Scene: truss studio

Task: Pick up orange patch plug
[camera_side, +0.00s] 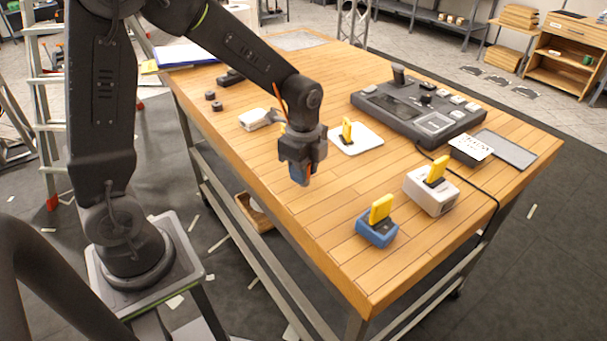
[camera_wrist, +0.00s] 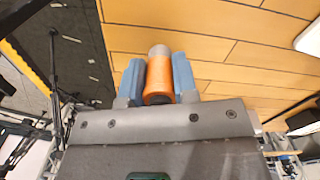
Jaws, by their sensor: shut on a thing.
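The orange patch plug (camera_wrist: 159,74) shows in the wrist view as an orange cylinder with a grey end, between the two blue fingers of my gripper (camera_wrist: 158,78). My gripper is shut on it. In the side view my gripper (camera_side: 300,174) hangs above the near left part of the wooden table, and only a sliver of orange shows beside its blue fingers. The plug appears raised off the table top, but the exact height is hard to tell.
On the wooden table (camera_side: 300,215) stand a blue block (camera_side: 377,232) and a white box (camera_side: 430,194), each with a yellow piece. A white plate (camera_side: 366,141) and a dark console (camera_side: 400,108) lie further back. A cable runs along the right side. The front middle is clear.

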